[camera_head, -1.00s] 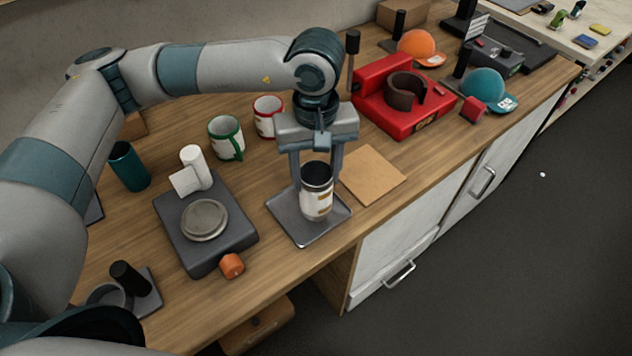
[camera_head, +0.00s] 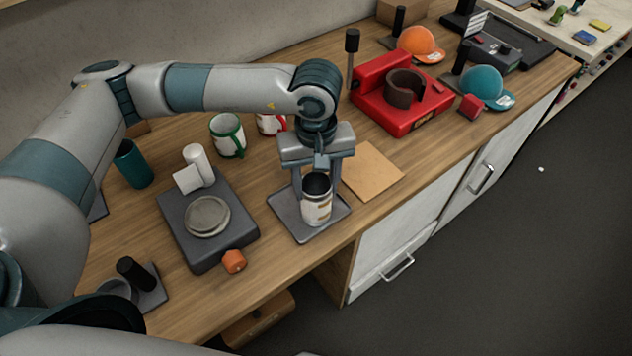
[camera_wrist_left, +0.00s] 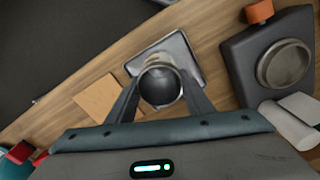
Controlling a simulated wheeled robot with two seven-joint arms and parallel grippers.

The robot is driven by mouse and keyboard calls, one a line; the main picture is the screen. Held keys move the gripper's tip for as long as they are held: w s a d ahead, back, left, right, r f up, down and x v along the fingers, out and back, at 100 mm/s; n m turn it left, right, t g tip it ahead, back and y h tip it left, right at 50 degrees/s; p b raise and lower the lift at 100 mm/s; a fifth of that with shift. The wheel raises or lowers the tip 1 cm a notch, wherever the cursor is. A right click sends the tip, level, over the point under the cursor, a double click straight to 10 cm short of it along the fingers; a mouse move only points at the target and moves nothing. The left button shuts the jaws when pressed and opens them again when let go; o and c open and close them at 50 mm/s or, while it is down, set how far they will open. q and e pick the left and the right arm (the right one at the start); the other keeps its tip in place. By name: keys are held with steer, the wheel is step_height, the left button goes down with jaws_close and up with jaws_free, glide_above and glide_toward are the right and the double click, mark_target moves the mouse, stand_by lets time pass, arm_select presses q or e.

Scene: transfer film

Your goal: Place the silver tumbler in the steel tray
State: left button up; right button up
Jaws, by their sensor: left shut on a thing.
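The silver tumbler (camera_head: 316,208) is upright, with a dark open top and a white band with brown marks. It stands over the steel tray (camera_head: 290,220), a flat square plate with a low rim near the bench's front edge. I cannot tell whether its base touches the tray. My left gripper (camera_head: 317,190) comes down from above and is shut on the tumbler's sides. In the left wrist view the tumbler (camera_wrist_left: 160,84) sits between the fingers, with the tray (camera_wrist_left: 184,52) behind it. My right gripper is not in view.
A dark device with a round metal plate (camera_head: 207,217) stands left of the tray. A brown square sheet (camera_head: 373,172) lies right of it. A red mug press (camera_head: 403,105), a green-rimmed mug (camera_head: 228,135) and a teal tumbler (camera_head: 132,165) stand farther back.

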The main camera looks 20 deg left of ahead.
arm_select(q)
steer(key=shift+f, duration=0.15)
steer(key=o, duration=1.7)
steer(key=shift+c, duration=0.2)
steer(key=shift+r+p, duration=0.3)
step_height(320, 180, up, 12)
steer(key=b, duration=0.5)
steer(key=shift+s+f, duration=0.1)
steer(key=shift+f, duration=0.05)
